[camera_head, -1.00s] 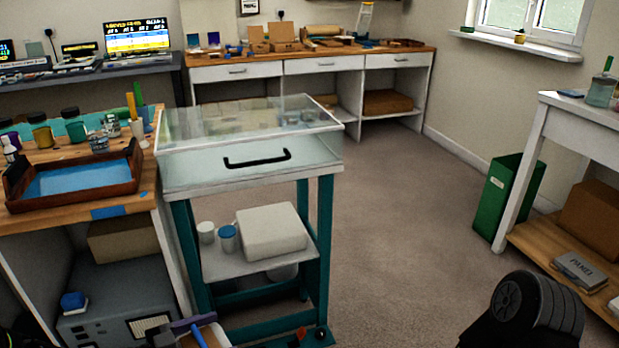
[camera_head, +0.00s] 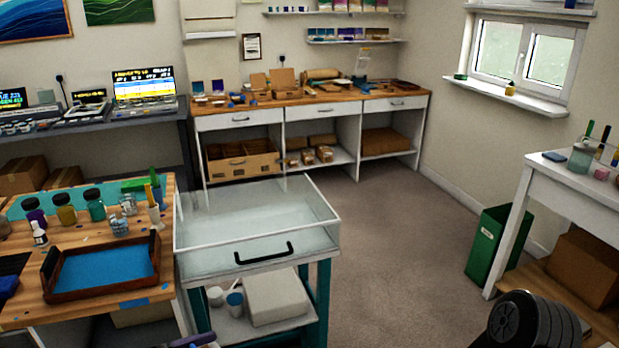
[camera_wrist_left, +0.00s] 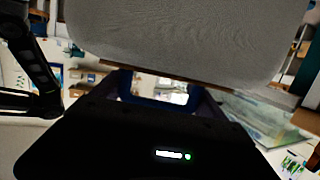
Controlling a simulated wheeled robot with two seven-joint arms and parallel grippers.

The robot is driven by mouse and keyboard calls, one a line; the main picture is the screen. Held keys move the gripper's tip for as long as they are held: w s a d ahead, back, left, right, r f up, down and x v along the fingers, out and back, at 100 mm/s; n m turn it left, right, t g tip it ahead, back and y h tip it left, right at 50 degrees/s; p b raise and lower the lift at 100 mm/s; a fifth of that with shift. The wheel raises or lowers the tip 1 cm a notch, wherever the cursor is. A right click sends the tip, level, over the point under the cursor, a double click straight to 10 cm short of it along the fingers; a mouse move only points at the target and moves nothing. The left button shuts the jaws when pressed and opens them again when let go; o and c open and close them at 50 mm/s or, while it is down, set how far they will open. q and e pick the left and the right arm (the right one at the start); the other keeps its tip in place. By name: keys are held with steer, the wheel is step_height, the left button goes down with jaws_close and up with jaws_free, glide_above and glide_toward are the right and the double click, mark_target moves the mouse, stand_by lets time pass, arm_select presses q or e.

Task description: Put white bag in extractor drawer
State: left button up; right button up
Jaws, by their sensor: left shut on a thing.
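In the left wrist view a large pale, woven-looking thing (camera_wrist_left: 175,40) fills the top, just beyond my left gripper (camera_wrist_left: 160,95); it looks like the white bag. My left gripper is shut on it; the contact itself is dark and partly hidden. In the head view only a small purple-blue bit of that gripper (camera_head: 195,341) shows at the bottom edge, and the bag cannot be made out. The extractor (camera_head: 258,257) is a clear-walled box on a teal stand, with a black handle (camera_head: 264,253) on its front.
A wooden bench left of the extractor holds a brown-framed tray (camera_head: 155,262) with a blue inside, and several jars (camera_head: 66,214). A white block (camera_head: 278,298) and small cups sit on the stand's shelf. A green bin (camera_head: 487,245) stands at right. Carpet between is clear.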

arm_select(q)
steer(key=shift+w, duration=0.1)
steer(key=w+r+n+t+y, duration=0.4)
steer(key=w+n+t+y, duration=0.2)
steer(key=w+n+y, duration=0.4)
steer(key=shift+w+r+n+t+y, duration=0.3)
steer(key=shift+w+r+n+y, duration=0.1)
steer(key=shift+w+y, duration=0.9)
steer(key=shift+s, duration=0.15)
steer(key=s, duration=0.1)
steer(key=s+r, duration=0.2)
steer(key=s, duration=0.1)
